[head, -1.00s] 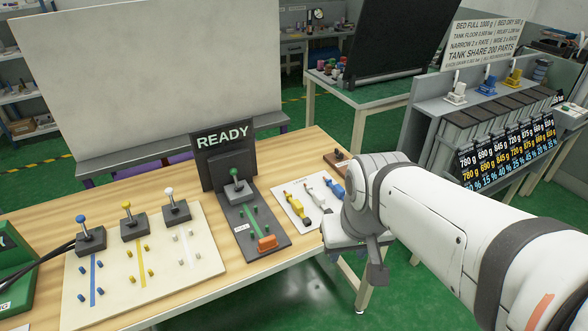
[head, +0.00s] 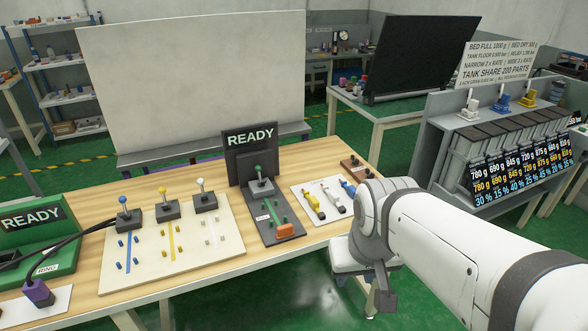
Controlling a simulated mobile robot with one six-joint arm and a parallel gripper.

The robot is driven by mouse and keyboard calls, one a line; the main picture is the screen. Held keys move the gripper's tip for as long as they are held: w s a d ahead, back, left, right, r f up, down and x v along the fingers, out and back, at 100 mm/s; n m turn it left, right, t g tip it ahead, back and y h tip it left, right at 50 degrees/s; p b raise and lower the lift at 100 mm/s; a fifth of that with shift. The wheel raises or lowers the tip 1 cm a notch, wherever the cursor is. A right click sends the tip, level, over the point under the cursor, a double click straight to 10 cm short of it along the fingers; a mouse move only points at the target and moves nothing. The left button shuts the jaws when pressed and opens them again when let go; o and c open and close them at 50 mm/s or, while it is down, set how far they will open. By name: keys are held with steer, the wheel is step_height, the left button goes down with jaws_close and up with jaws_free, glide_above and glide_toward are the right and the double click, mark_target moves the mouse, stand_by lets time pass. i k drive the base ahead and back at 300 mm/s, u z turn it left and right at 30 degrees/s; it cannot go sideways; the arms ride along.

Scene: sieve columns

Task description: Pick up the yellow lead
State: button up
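The yellow lead (head: 314,204) lies on a small white mat (head: 304,191) near the right end of the wooden table. A white lead (head: 333,197) and a blue lead (head: 348,188) lie beside it on the mat. My gripper (head: 386,300) hangs at the end of the white arm, off the table's front edge, to the right of and apart from the yellow lead. Its fingers show too small and dark to tell open from shut. I see nothing clearly held in it.
A black READY stand (head: 250,160) with a green lever is left of the leads. A pale board (head: 190,262) with blue, yellow and white levers is further left. A green READY box (head: 35,225) is at far left. A grey column rack (head: 440,160) stands at right.

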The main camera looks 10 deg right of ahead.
mark_target(314, 203)
steer(key=i, duration=0.85)
steer(key=z, duration=0.05)
